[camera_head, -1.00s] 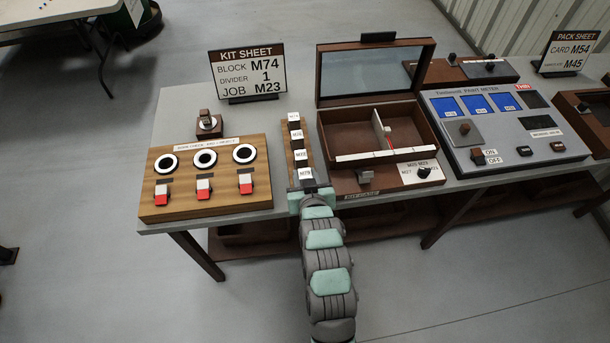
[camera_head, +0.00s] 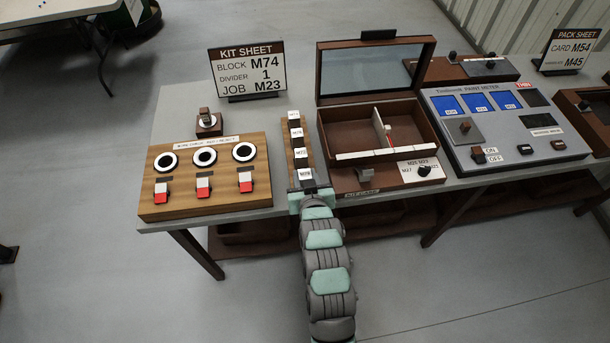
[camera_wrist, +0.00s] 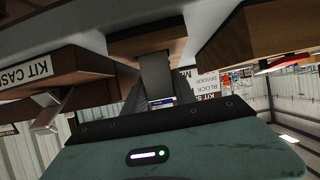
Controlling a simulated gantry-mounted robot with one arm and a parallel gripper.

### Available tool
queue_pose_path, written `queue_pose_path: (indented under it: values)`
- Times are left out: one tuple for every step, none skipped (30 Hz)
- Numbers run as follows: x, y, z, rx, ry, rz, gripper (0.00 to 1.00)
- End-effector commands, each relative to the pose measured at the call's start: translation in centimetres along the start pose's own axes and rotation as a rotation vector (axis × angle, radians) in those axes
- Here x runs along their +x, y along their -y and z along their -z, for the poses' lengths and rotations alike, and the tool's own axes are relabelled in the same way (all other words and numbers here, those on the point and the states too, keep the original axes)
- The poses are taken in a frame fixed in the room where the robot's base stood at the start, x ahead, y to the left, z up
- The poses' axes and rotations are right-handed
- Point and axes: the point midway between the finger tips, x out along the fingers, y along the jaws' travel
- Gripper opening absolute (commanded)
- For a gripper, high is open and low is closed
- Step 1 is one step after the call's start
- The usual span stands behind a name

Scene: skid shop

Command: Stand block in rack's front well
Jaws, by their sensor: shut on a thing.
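The wooden rack (camera_head: 314,158) holds a row of dark blocks with white labelled tops. The nearest block (camera_head: 305,174) is at the rack's front end, and its label is too small to read surely. My gripper (camera_head: 307,187) reaches that front end from the near side and is shut on this block.
The button panel (camera_head: 205,180) stands left of the rack. The open kit case (camera_head: 328,128) stands close on its right. The kit sheet (camera_head: 248,72) behind reads BLOCK M74, DIVIDER 1, JOB M23. The paint meter (camera_head: 500,125) is farther right.

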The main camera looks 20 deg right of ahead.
Motion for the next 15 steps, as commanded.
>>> queue_pose_path:
  values:
    - [0.03, 0.01, -0.02, 0.0, -0.001, 0.0, 0.0]
    - [0.05, 0.01, -0.06, 0.0, -0.001, 0.0, 0.0]
    - [0.08, 0.01, -0.12, 0.0, -0.001, 0.0, 0.0]
    - [0.06, 0.01, -0.09, 0.0, -0.001, 0.0, 0.35]
    - [0.06, 0.01, -0.07, 0.0, -0.001, 0.0, 0.37]
    - [0.06, 0.01, -0.08, 0.0, -0.001, 0.0, 0.41]
    - [0.06, 0.01, -0.09, 0.0, -0.001, 0.0, 0.43]
    - [0.06, 0.01, -0.1, 0.0, -0.001, 0.0, 0.46]
    - [0.06, 0.01, -0.1, 0.0, -0.001, 0.0, 0.49]
    - [0.06, 0.01, -0.12, 0.0, 0.0, 0.0, 0.51]
    - [0.07, 0.0, -0.12, 0.0, 0.0, 0.0, 0.54]
    - [0.07, 0.0, -0.12, 0.0, 0.0, 0.0, 0.57]
    - [0.07, 0.0, -0.13, 0.0, 0.0, 0.0, 0.58]
    - [0.07, 0.0, -0.13, 0.0, 0.0, 0.0, 0.58]
    - [0.07, 0.0, -0.14, 0.0, 0.0, 0.0, 0.58]
